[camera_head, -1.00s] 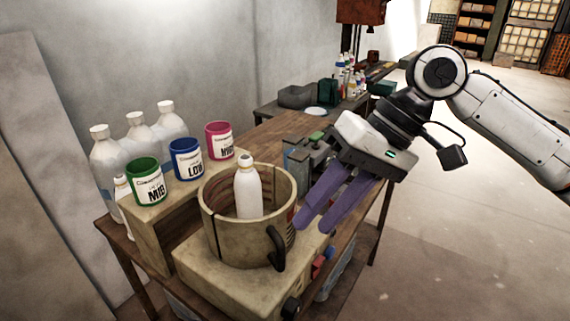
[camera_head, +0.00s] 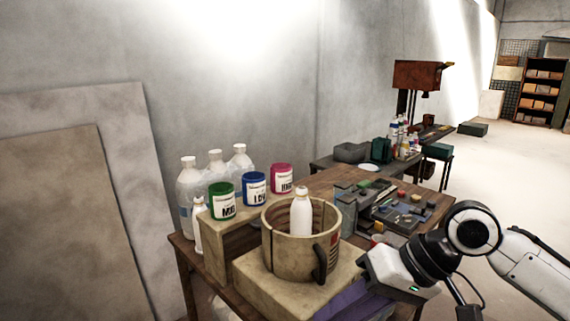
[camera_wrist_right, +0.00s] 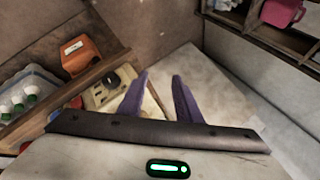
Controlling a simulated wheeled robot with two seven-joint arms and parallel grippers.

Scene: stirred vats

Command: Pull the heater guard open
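The heater guard (camera_head: 285,245) is a beige, open-topped cylinder with a dark vertical seam and a dark handle (camera_head: 320,264) on its front right side. It stands on a beige heater block (camera_head: 262,287) at the table's near end. A white bottle (camera_head: 301,214) stands upright inside it, its lower part hidden. My right gripper (camera_head: 345,300) is low at the block's front right, below the handle and apart from it. In the right wrist view its two purple fingers (camera_wrist_right: 161,86) are spread with nothing between them. My left gripper is not in view.
Green (camera_head: 222,201), blue (camera_head: 255,189) and magenta (camera_head: 281,178) cups stand on a raised beige step behind the guard. Clear bottles (camera_head: 189,186) stand at the left. Tools and parts (camera_head: 392,208) cover the table's far right. In the wrist view, an orange box (camera_wrist_right: 82,55) lies below.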

